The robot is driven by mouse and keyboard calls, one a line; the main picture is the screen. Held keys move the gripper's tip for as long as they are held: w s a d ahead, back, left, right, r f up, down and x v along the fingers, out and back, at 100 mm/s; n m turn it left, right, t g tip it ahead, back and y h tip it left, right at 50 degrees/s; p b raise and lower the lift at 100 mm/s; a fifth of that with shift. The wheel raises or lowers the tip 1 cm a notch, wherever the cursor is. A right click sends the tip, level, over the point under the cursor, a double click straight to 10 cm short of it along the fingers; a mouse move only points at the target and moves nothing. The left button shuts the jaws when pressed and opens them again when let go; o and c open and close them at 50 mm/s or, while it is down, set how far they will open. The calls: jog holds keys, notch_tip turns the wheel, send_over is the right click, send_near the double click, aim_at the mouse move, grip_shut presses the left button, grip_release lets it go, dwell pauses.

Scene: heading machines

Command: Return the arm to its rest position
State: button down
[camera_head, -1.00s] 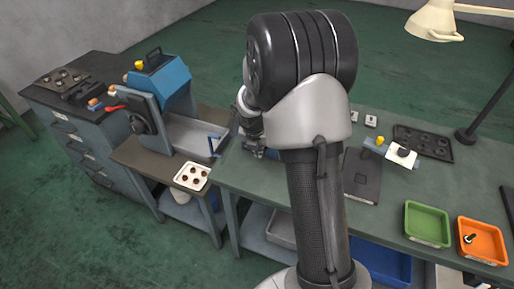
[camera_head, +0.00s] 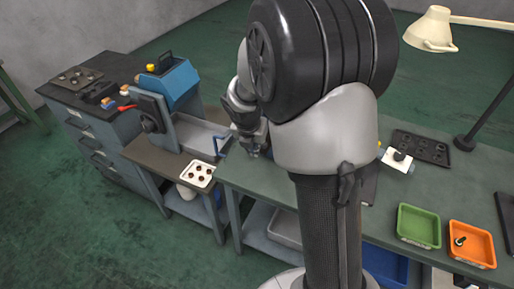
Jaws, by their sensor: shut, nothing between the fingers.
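My arm rises through the middle of the head view and its large dark joint hides much of the green-topped bench (camera_head: 262,176). My gripper (camera_head: 254,152) shows small and partly covered at the left of that joint, over the left end of the bench. It is shut and I see nothing held in it. The blue machine (camera_head: 172,84) with its grey tray stands to its left, apart from it.
A white tray with several dark round parts (camera_head: 199,174) sits on the low stand beside the bench. A green bin (camera_head: 419,226) and an orange bin (camera_head: 472,244) stand at the right. A lamp (camera_head: 432,30) overhangs the far right. A dark holed tray (camera_head: 421,148) lies at the back.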

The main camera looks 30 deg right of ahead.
jog(key=shift+a+r, duration=0.1)
jog(key=shift+r, duration=0.25)
jog(key=s+a+r+m+b, duration=0.1)
jog(key=s+a+r+m, duration=0.5)
jog(key=s+r+m, duration=0.7)
jog(key=s+a+m+y, duration=0.1)
jog(key=s+a+m, duration=0.2)
jog(key=s+m, duration=0.4)
jog(key=s+a+m+t+y+b, duration=0.1)
jog(key=s+a+m, duration=0.2)
jog(key=s+m, duration=0.3)
jog(key=shift+s+a+f+m+t+y, duration=0.15)
jog(key=shift+s+f+m+t+y, duration=0.2)
jog(key=shift+m, duration=0.35)
